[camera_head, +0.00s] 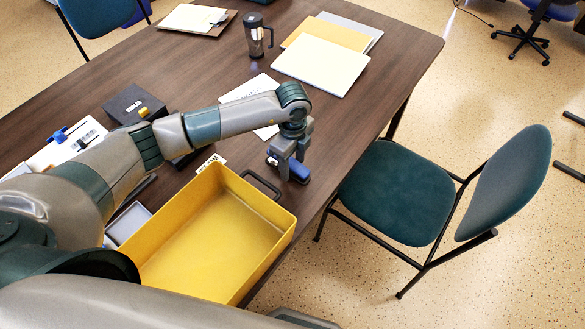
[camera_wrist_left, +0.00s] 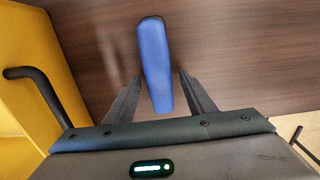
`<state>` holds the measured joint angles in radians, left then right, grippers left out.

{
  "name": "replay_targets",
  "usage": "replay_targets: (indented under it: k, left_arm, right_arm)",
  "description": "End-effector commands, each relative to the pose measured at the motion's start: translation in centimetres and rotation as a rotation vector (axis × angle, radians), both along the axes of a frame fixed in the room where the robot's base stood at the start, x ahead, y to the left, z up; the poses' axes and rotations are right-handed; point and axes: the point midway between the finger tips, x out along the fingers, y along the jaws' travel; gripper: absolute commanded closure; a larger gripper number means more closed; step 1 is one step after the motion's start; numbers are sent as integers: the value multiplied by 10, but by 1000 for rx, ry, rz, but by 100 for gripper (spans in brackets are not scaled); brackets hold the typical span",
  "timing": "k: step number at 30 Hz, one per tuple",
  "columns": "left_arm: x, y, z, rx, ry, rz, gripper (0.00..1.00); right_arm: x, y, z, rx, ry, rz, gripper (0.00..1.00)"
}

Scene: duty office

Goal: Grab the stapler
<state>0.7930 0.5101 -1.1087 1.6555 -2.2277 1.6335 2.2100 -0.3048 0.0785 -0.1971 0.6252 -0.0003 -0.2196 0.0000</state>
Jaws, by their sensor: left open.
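A blue stapler (camera_head: 298,172) lies on the dark wooden table near its right edge, just beyond the yellow tray. My left gripper (camera_head: 289,172) is directly above it, pointing down, and partly hides it in the head view. In the left wrist view the blue stapler (camera_wrist_left: 154,65) lies lengthwise between the two open fingers of the left gripper (camera_wrist_left: 158,92), with a gap on each side. My right gripper is not in view.
A yellow tray (camera_head: 283,225) with a black handle (camera_head: 262,185) stands close to the gripper. Papers (camera_head: 320,62), a dark mug (camera_head: 257,38) and a black box (camera_head: 133,104) are on the table (camera_head: 205,68). A teal chair (camera_head: 395,190) stands at the right edge.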

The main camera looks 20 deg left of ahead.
Motion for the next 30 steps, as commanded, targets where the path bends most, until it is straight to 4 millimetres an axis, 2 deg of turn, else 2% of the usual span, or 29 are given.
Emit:
replay_targets:
  k: [4,16,17,22,23,30]
  left_arm:
    - [0,0,-5,0,1,0,50]
    - [0,0,-4,0,0,-1,50]
    - [0,0,-4,0,0,-1,55]
    - [0,0,-4,0,0,-1,96]
    - [0,0,-4,0,0,-1,100]
    - [0,0,-4,0,-1,-1,100]
  right_arm:
    - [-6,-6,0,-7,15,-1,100]
    - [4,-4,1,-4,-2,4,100]
    - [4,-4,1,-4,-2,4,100]
    - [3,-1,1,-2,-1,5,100]
    - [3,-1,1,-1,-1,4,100]
    - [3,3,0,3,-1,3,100]
